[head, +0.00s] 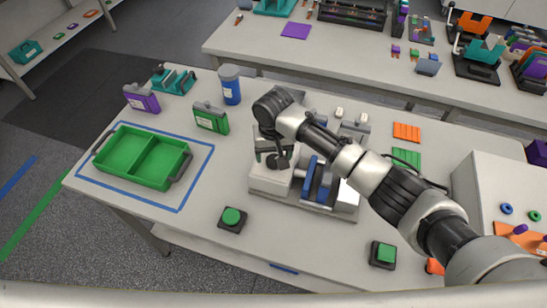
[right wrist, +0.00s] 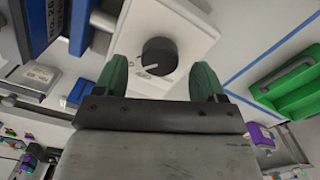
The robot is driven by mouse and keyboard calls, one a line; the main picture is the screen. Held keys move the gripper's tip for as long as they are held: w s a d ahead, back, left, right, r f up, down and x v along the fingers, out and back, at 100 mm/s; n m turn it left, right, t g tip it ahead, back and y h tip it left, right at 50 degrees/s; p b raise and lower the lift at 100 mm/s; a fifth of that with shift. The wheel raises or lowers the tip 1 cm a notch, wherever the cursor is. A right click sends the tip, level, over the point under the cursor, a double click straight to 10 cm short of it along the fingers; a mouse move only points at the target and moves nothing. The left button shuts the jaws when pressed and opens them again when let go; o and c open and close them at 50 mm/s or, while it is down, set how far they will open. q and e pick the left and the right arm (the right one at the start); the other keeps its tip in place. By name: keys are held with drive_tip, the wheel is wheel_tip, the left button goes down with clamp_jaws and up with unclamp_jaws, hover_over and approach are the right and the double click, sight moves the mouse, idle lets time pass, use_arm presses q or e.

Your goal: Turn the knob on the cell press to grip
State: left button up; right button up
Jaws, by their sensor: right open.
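The cell press (head: 268,182) is a white machine with blue parts in the middle of the table. Its black round knob (right wrist: 158,57) sits on the white panel in the right wrist view, with a pale pointer line toward its left side and small markings beside it, too small to read. In the head view, the knob (head: 281,163) shows dark below my right gripper (head: 272,158). The gripper is open, with one green finger on each side of the knob in the right wrist view (right wrist: 161,70) and visible gaps. I cannot tell how deep the fingertips reach. My left gripper is out of view.
A green tray (head: 108,175) stands inside a blue outline at the left. A green box (head: 211,119) and blue jar (head: 230,86) stand behind the press. Green buttons (head: 232,217) (head: 385,253) sit near the front edge. A white cabinet (head: 488,180) stands at the right.

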sight(274, 159)
wheel_tip(274, 159, up, 8)
drive_tip(key=b, duration=0.1)
drive_tip(key=shift+r+b, duration=0.15)
drive_tip(key=shift+b, duration=0.2)
idle(0.3)
